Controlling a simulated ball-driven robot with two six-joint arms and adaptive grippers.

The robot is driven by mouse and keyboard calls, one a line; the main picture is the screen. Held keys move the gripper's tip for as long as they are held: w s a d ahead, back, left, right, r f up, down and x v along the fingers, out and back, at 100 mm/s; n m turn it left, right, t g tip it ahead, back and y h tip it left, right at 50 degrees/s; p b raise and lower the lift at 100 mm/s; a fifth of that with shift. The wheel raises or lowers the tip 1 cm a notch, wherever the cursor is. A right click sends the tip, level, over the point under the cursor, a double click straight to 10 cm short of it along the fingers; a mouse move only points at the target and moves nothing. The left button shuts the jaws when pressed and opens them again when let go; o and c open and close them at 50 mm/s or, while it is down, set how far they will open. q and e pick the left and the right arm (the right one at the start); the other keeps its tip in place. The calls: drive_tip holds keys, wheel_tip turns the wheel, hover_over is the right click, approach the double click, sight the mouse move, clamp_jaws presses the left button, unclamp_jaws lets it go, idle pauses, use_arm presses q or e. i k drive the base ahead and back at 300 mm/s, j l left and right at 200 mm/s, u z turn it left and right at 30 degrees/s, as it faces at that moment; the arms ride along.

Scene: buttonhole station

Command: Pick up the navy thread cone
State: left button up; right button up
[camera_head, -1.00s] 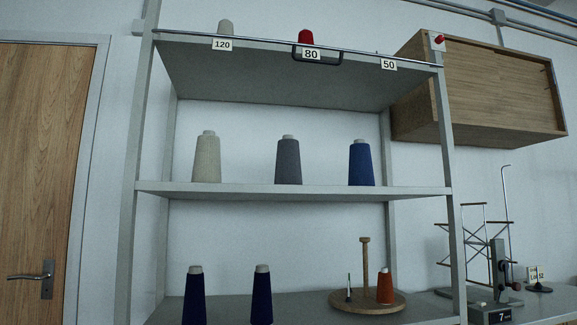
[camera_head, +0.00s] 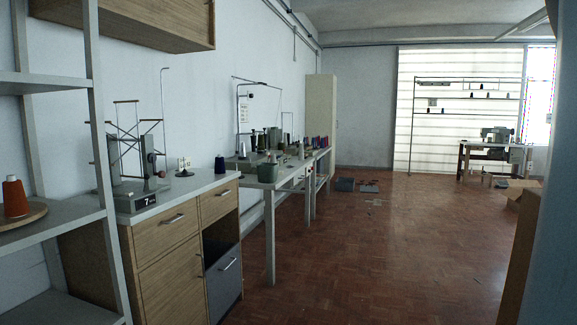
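A small dark navy cone (camera_head: 219,165) stands upright on the right end of the grey counter top (camera_head: 185,188), left of the middle of the head view. Its exact shade is hard to tell at this size. The navy cones of the shelf rack are out of view now. Neither of my grippers shows.
The shelf rack (camera_head: 97,130) at left holds an orange cone (camera_head: 14,197) on a round wooden board. A yarn winder (camera_head: 145,165) stands on the counter. Long tables (camera_head: 290,177) with cones and a green bin (camera_head: 268,172) run behind. Brown floor (camera_head: 370,260) is open. A cardboard box (camera_head: 520,250) stands right.

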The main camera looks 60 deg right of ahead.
sight(220, 168)
drive_tip(key=z, duration=1.4)
